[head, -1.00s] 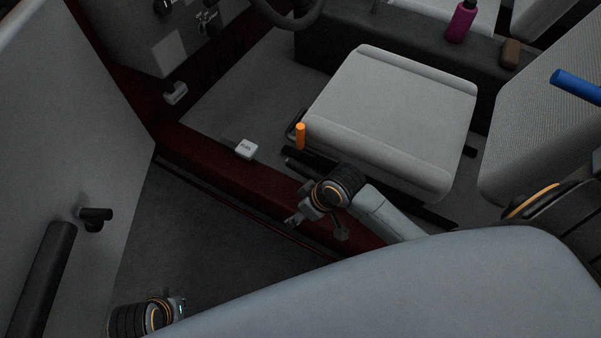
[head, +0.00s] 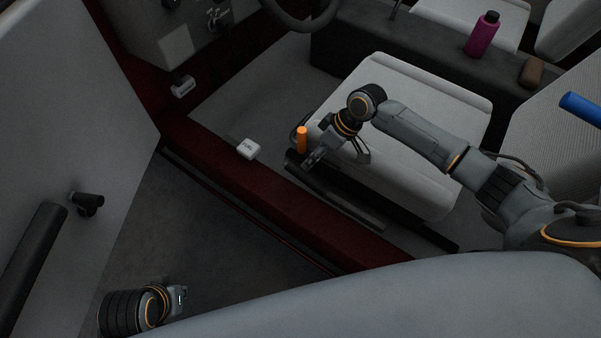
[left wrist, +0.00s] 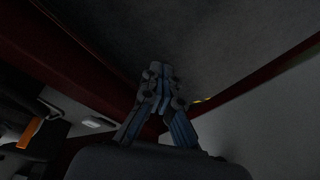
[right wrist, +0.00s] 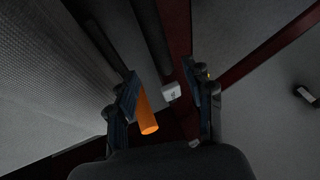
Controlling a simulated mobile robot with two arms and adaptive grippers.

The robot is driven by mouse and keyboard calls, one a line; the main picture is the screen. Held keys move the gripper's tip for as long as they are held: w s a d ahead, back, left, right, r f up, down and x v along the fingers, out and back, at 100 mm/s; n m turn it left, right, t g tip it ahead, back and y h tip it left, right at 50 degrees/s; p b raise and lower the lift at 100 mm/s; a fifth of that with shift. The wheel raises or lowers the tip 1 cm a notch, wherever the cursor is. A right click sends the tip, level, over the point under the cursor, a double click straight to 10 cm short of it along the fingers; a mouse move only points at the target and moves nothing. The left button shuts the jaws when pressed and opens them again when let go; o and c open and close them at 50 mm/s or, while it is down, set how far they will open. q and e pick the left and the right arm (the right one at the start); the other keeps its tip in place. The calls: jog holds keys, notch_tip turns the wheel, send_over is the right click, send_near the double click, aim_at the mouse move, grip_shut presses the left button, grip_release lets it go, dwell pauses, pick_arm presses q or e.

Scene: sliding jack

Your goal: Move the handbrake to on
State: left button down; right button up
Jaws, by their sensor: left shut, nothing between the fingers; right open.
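An orange upright grip, which looks like the handbrake (head: 302,140), stands between the seat's front corner and the dark red sill. My right gripper (head: 308,163) is open just below and right of it in the head view. In the right wrist view the orange grip (right wrist: 147,113) shows between the open fingers (right wrist: 158,84), nearer the left one. I cannot tell whether they touch. My left gripper (head: 181,298) is low at the left, over the dark floor, away from the grip. Its fingers (left wrist: 157,75) are shut and empty. The orange grip shows at the left wrist view's edge (left wrist: 31,132).
The light grey seat (head: 410,120) lies under my right forearm. The open door (head: 70,140) borders the left. A magenta bottle (head: 483,36) and brown object (head: 532,73) stand on the far console.

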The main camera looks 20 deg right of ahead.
aim_at(302, 171)
jog(key=b+x, duration=0.1)
jog(key=x, duration=0.2)
jog(key=shift+a+f, duration=0.1)
jog(key=shift+f, duration=0.3)
pick_arm(q)
jog(key=shift+s+r+b, duration=0.55)
jog(key=shift+r+b, duration=0.25)
pick_arm(e)
jog(key=x, duration=0.5)
jog(key=shift+w+a+f, duration=0.1)
jog(key=shift+a+f, duration=0.1)
jog(key=shift+f, duration=0.15)
grip_shut()
